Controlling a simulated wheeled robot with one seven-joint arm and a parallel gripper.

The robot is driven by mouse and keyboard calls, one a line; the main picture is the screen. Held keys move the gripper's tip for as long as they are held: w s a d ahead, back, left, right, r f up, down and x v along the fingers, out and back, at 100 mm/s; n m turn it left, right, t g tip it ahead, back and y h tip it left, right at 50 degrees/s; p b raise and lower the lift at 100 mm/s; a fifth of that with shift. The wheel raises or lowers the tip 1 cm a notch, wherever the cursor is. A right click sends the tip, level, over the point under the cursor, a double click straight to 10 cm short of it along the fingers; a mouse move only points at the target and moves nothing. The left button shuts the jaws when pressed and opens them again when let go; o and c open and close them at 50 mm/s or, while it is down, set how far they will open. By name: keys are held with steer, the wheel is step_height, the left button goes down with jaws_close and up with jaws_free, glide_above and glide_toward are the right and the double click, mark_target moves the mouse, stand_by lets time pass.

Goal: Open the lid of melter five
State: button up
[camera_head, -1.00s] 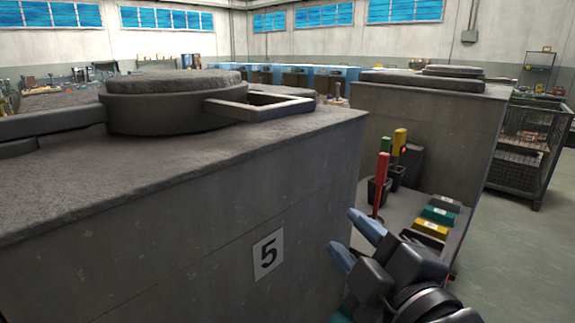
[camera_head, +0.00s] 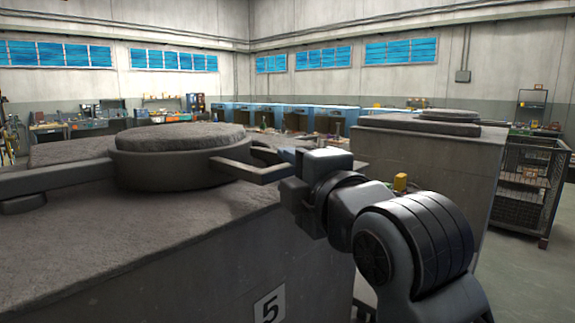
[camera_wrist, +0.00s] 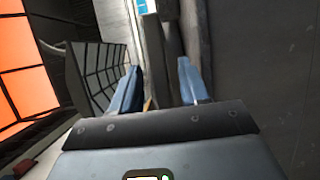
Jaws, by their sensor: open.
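Melter five (camera_head: 150,270) is the large grey block with the "5" plate on its front, in the left and middle of the head view. Its round, rough-topped lid (camera_head: 180,160) lies flat and closed on top, with a hinge arm running left. A frame-like handle (camera_head: 240,172) sticks out from the lid to the right. My gripper (camera_head: 282,157) is at the outer end of this handle, its jaws partly hidden in the head view. In the wrist view, the blue fingers (camera_wrist: 158,82) are apart, with a grey bar, apparently the handle (camera_wrist: 152,45), between them. Contact cannot be told.
A second melter (camera_head: 430,165) with a round lid stands to the right, beyond a gap. A wire-mesh cage (camera_head: 525,190) stands on the floor at far right. Blue-topped machines (camera_head: 290,117) line the back.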

steer(key=shift+x, duration=0.85)
steer(key=shift+c, duration=0.3)
jaws_close()
